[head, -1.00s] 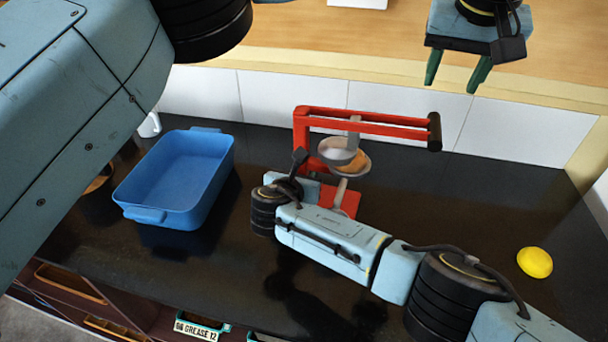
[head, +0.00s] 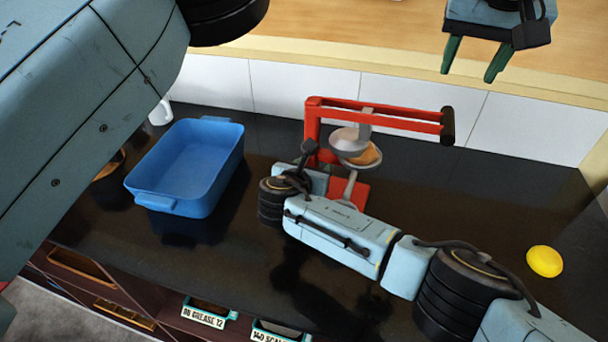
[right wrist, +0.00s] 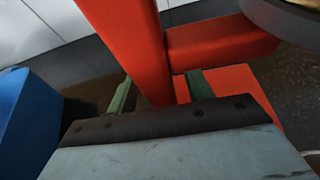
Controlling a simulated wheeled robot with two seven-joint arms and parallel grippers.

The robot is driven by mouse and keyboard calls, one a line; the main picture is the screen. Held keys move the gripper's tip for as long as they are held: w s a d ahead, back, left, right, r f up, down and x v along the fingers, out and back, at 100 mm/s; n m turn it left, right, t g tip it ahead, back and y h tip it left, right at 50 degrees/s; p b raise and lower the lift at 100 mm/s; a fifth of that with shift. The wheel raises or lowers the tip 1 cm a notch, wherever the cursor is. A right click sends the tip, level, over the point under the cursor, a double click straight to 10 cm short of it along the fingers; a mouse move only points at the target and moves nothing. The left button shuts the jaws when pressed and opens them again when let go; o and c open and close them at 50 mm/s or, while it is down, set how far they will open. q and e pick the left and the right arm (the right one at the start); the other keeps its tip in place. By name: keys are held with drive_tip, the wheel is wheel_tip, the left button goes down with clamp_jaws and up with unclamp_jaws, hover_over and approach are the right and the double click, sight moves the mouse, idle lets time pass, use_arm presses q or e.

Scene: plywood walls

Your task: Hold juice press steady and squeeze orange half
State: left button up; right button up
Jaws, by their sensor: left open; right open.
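The red juice press (head: 390,117) stands on the dark counter, with a black grip on the right end of its lever arm. An orange half (head: 368,156) shows in its grey cup, under the grey presser. My right gripper (head: 316,172) is low beside the press, its fingers hidden in the head view. In the right wrist view my right gripper (right wrist: 158,88) is open, with a finger on either side of the press's red upright. I cannot tell whether they touch it. My left gripper (head: 474,62) is open and empty, above and behind the lever's black grip.
A blue bin (head: 188,165) stands left of the press; its side also shows in the right wrist view (right wrist: 25,120). A yellow round thing (head: 545,261) lies at the right. White panels (head: 300,85) line the counter's back. Open counter lies right of the press.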

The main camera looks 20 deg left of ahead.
drive_tip(key=d+v, duration=0.1)
drive_tip(key=v, duration=1)
drive_tip(key=shift+s+a+r, duration=0.15)
drive_tip(key=shift+a, duration=0.3)
